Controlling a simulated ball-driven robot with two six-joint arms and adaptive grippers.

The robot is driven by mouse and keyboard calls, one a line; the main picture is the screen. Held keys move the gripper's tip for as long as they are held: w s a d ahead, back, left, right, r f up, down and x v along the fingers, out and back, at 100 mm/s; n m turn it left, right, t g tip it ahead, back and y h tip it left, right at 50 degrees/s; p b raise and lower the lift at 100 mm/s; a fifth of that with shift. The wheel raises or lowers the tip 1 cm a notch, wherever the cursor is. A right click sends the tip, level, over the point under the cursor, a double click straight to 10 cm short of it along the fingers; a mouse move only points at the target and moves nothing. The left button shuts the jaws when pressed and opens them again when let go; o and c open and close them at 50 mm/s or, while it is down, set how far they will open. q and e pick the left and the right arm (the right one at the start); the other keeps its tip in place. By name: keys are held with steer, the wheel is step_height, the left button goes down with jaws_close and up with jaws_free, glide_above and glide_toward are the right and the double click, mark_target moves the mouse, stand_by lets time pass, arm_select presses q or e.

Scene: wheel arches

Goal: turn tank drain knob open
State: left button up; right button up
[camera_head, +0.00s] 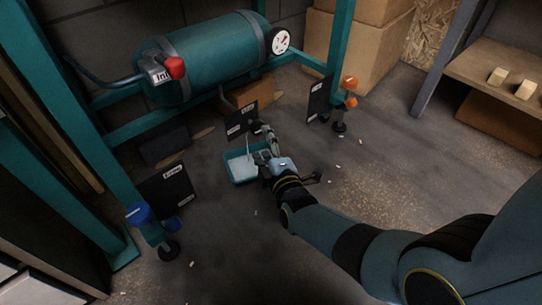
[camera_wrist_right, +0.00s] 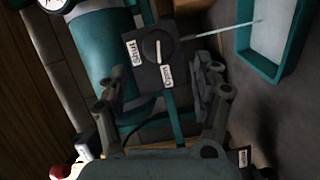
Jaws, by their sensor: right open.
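The teal tank (camera_head: 205,60) lies across the frame, with a white gauge at its right end. The drain knob (camera_wrist_right: 158,46) is dark with a white pointer line and sits on a dark plate labelled "Shut" on the left and "Open" below. The pointer runs roughly up and down in the right wrist view; I cannot tell which end marks the setting. My right gripper (camera_wrist_right: 162,88) is open, its fingers on either side of the plate's lower part, with no visible contact. My left gripper is not in view.
A teal tray (camera_head: 237,181) with a pale inside stands on the floor beside the right gripper. A red knob (camera_head: 175,67) is on the tank. A blue-handled post (camera_head: 139,214) and an orange-handled post (camera_head: 349,84) stand apart. Floor at right is mostly clear.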

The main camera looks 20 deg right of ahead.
steer(key=s, duration=0.4)
steer(key=shift+s+a+r, duration=0.15)
steer(key=shift+s+r, duration=0.05)
steer(key=shift+s, duration=0.2)
